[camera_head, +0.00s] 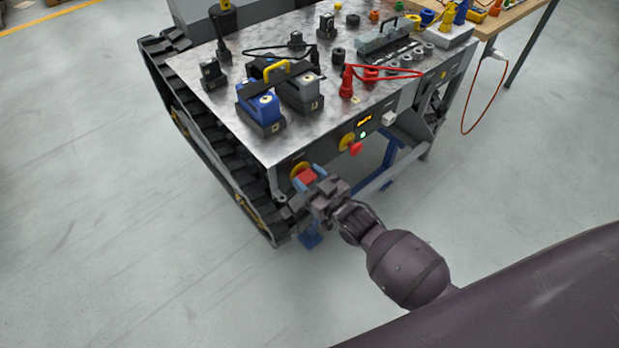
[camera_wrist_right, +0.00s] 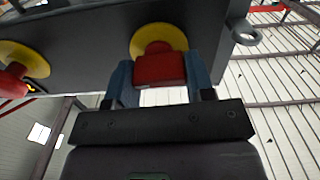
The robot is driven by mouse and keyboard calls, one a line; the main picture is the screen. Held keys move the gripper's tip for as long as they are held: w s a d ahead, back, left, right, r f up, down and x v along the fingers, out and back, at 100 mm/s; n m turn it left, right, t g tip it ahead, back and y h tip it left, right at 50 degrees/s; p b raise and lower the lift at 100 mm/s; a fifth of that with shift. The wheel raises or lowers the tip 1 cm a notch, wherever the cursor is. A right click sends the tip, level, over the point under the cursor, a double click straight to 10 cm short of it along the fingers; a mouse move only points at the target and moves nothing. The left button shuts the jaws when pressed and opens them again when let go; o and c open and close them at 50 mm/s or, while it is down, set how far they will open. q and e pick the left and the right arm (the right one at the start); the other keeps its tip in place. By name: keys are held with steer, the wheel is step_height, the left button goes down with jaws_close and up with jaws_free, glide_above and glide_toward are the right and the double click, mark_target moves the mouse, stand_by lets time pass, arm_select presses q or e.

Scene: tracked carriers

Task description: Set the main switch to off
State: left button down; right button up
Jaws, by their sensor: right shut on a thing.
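The carrier's front panel (camera_wrist_right: 88,40) holds two red rotary switches on round yellow plates. My right gripper (camera_head: 308,176) is shut on the red handle of the left switch (camera_head: 301,167), near the panel's left end. In the right wrist view the red handle (camera_wrist_right: 160,69) sits between the two blue fingers of my right gripper (camera_wrist_right: 162,82), in front of its yellow plate (camera_wrist_right: 158,38). The other red switch (camera_head: 354,148) is farther right on the panel. I cannot read which switch is labelled main. My left gripper is not in view.
The metal carrier top (camera_head: 222,105) bears blue and grey batteries (camera_head: 261,108), red cables and a grey toolbox-like part. A black track (camera_head: 205,150) runs along the left side. A wooden table (camera_head: 510,16) stands at the upper right. The floor in front is clear.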

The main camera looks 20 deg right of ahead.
steer(key=shift+r+n+p, duration=0.1)
steer(key=shift+n+p, duration=0.25)
steer(key=shift+n, duration=0.85)
steer(key=n, duration=0.2)
steer(key=shift+a+n+p, duration=0.1)
steer(key=shift+n+p, duration=0.2)
steer(key=shift+n, duration=0.1)
steer(key=n, duration=0.3)
steer(key=shift+f, duration=0.2)
steer(key=n, duration=0.3)
steer(key=shift+s+f, duration=0.1)
steer(key=n, duration=0.2)
steer(key=shift+a+f+n, duration=0.1)
steer(key=shift+n, duration=1.9)
